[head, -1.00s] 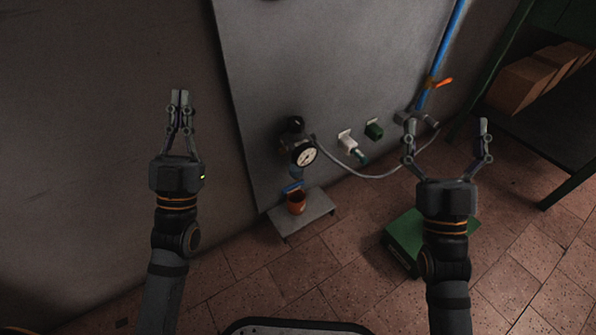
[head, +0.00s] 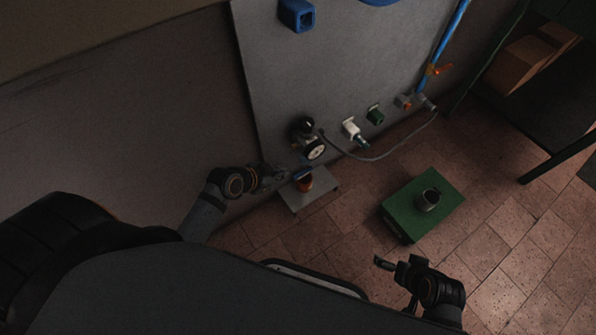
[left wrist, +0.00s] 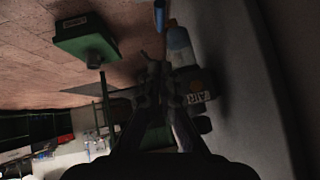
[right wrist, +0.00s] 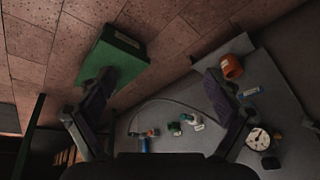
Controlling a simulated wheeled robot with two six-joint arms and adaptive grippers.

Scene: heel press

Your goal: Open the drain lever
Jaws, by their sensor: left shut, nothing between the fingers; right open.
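The small blue drain lever (head: 302,174) sits low on the wall panel, under the black-and-white gauge (head: 315,151) and above the orange cup (head: 306,184). My left gripper (head: 284,175) is shut and empty, close beside the lever on its left. I cannot tell whether they touch. My right gripper (head: 388,263) is open and empty, low and away from the panel. The right wrist view also shows the lever (right wrist: 250,91).
The cup stands on a grey plate (head: 326,197) at the panel's foot. A green box (head: 401,222) with a grey cylinder (head: 428,199) is on the tiled floor. White (head: 350,128) and green (head: 375,115) fittings, a grey hose and an orange-handled blue pipe are right of the gauge.

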